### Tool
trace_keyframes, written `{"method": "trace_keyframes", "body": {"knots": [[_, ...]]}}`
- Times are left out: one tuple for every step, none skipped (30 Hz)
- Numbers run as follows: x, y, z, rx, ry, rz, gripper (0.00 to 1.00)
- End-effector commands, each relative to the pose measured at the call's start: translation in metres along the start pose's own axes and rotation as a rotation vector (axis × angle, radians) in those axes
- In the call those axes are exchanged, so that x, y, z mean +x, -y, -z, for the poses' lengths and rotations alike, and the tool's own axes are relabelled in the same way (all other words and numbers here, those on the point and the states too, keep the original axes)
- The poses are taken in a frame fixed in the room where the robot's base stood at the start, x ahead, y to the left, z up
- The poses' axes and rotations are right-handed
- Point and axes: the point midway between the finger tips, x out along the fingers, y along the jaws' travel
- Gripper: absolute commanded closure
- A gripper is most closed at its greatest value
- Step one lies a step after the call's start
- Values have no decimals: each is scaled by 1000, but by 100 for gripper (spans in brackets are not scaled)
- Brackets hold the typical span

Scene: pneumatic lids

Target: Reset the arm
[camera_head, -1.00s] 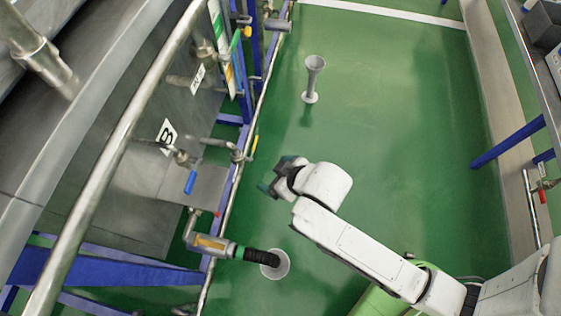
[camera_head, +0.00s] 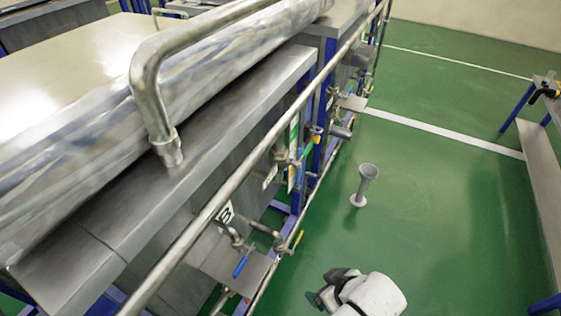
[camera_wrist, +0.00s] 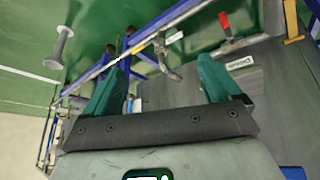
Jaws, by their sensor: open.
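My gripper shows in the wrist view (camera_wrist: 160,90) with its two green fingers spread wide and nothing between them. In the head view my white arm end and gripper (camera_head: 325,290) are at the bottom edge, above the green floor and to the right of the machine. The gripper's fingers are mostly hidden there, and the rest of the arm is out of the picture. The gripper is apart from the machine's pipes in the head view.
A grey metal machine (camera_head: 150,210) with a long pipe rail (camera_head: 232,185) fills the left. Blue-handled valves (camera_head: 241,266) stick out from its side. A grey funnel-shaped stand (camera_head: 363,185) stands on the floor ahead. A bench (camera_head: 537,175) is at right.

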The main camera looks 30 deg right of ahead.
Motion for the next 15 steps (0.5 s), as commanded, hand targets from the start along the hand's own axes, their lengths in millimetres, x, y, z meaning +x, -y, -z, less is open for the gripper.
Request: {"method": "trace_keyframes", "body": {"knots": [[0,0,0,0,0,0,9],[0,0,0,0,0,0,9],[0,0,0,0,0,0,9],[0,0,0,0,0,0,9],[0,0,0,0,0,0,9],[-6,-2,1,3,10,-1,9],[-12,-4,1,7,24,-2,9],[-20,-6,0,11,41,-4,9],[-32,-9,-1,18,71,-5,9],[-42,-12,-3,24,99,-6,9],[-53,-15,-5,31,129,-6,9],[-67,-18,-9,40,169,-5,9],[-77,-20,-12,45,200,-3,9],[-87,-22,-14,49,229,-1,9],[-99,-25,-18,56,267,1,9]]}}
